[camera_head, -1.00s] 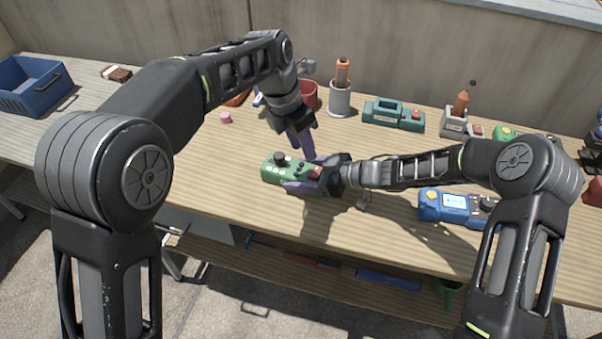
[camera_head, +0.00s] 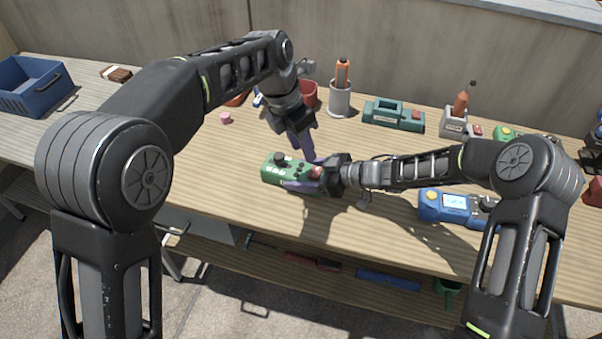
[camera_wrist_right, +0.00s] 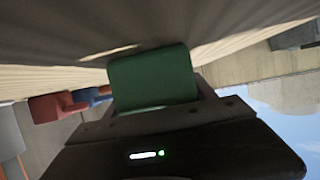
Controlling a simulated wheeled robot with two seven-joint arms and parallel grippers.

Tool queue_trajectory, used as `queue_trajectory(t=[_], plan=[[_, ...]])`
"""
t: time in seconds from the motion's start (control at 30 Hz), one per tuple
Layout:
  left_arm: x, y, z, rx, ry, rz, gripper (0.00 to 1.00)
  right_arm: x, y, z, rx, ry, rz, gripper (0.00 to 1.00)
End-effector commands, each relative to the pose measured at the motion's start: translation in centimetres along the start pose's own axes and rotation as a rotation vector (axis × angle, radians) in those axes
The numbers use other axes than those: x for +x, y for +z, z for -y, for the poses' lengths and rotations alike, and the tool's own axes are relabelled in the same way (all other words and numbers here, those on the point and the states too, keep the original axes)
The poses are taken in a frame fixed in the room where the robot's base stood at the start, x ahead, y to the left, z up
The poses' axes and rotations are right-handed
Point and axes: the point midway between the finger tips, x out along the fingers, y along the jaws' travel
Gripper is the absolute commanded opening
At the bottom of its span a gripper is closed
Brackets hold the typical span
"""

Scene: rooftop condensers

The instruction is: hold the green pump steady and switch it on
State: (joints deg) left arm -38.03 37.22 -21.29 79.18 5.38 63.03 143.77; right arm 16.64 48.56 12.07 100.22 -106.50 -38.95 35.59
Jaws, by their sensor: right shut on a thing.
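The green pump (camera_head: 274,172) lies on the wooden table, with a dark knob on its left part and a red switch (camera_head: 316,171) near its right end. My right gripper (camera_head: 302,186) reaches in from the right and is shut on the pump. In the right wrist view the green body (camera_wrist_right: 152,78) fills the space in front of the jaws. My left gripper (camera_head: 312,158) points down from above, its fingertips just behind the red switch. I cannot tell whether it touches the pump, or how far its fingers are apart.
A blue device with a screen (camera_head: 430,207) lies to the right on the table (camera_head: 250,215). Behind stand a grey cup with an orange tool (camera_head: 340,98), a teal device (camera_head: 384,112) and a red cup (camera_head: 308,93). A blue crate (camera_head: 35,88) stands far left. The front left is clear.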

Motion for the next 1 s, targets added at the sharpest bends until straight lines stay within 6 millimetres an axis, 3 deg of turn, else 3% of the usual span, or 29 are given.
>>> queue_trajectory(t=[0.17, 0.37, 0.7, 1.0], plan=[[-0.8, 1.1, 1.3, 0.032, 0.003, 0.016, 0.18, 0.0, 0.0, 0.0, 0.000, 0.000, 0.000, 0.00], [-2.1, 2.1, 2.6, 0.332, 0.042, 0.008, 0.02, 0.0, 0.0, 0.0, 0.000, 0.000, 0.000, 0.00], [-4.0, 2.8, 3.3, 1.252, 0.096, -0.071, 0.00, 0.0, 0.0, 0.0, 0.000, 0.000, -0.001, 0.00], [-4.9, 2.4, 2.7, 2.081, 0.075, -0.191, 0.00, 0.0, 0.0, 0.0, 0.000, 0.000, -0.001, 0.00]])
